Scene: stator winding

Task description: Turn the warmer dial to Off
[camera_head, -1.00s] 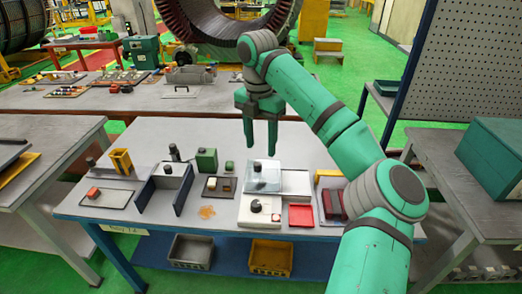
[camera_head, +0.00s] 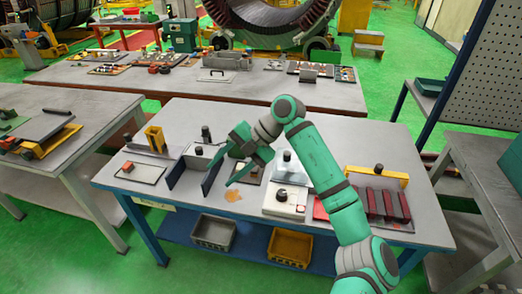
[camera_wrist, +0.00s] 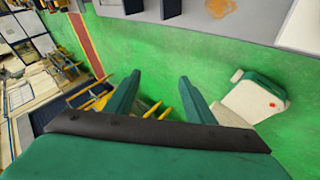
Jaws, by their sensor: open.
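The warmer is probably the low white box (camera_head: 291,207) near the front of the middle table, with a black dial (camera_head: 281,195) on top and a small red spot at its right. The dial's setting is too small to read. My gripper (camera_head: 219,176) is open and empty, above the table to the left of the white box and apart from it.
A clear container (camera_head: 290,168) stands behind the white box. Dark red blocks (camera_head: 388,204) and a yellow frame (camera_head: 378,175) are to the right. Dark blue upright panels (camera_head: 211,175) are close left of my gripper. An orange stain (camera_head: 233,196) marks the table.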

